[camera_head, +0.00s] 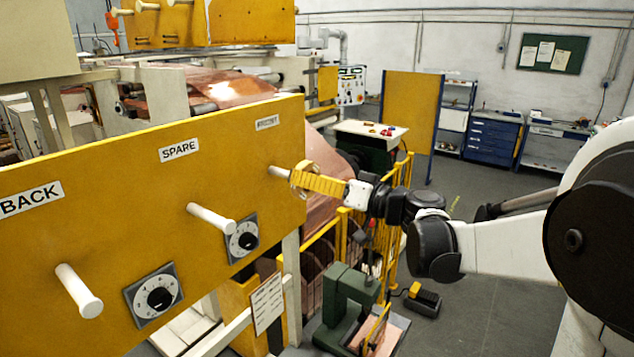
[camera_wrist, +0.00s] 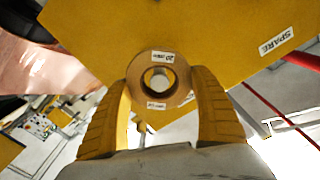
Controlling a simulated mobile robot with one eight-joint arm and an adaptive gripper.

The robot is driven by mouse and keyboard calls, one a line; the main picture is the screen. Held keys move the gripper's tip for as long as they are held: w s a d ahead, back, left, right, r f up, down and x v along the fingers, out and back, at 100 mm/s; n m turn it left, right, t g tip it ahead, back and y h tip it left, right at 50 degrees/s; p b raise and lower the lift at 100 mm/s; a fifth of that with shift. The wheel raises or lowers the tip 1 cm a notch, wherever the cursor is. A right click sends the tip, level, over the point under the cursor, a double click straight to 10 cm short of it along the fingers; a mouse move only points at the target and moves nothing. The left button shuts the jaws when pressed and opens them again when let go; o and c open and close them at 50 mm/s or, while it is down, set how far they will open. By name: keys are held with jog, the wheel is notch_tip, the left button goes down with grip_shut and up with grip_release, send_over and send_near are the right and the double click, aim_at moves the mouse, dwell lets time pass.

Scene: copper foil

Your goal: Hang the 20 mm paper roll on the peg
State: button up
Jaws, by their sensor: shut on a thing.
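My gripper (camera_head: 305,180) has yellow fingers, and they are shut around the paper roll at the far right peg of the yellow panel. The paper roll (camera_wrist: 181,93) is a brown ring with a "20 mm" label, held between the two fingertips in the wrist view. The right peg (camera_head: 277,171) is pale and shows between the panel and the roll; its outer end is hidden. A pale round shape shows inside the roll's hole in the wrist view. I cannot tell how far the peg is inside the hole.
The yellow panel (camera_head: 120,180) carries two more bare pegs, a middle peg (camera_head: 212,218) under "SPARE" and a left peg (camera_head: 78,290) under "BACK". Two dials sit beside them. A yellow railing (camera_head: 345,235) and a green machine (camera_head: 345,305) stand below my arm.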

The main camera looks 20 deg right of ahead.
jog(key=shift+x, duration=1.35)
jog(key=shift+w+f+b, duration=0.1)
jog(key=shift+f+b, duration=0.25)
jog(key=shift+f, duration=0.1)
jog(key=o, duration=1.3)
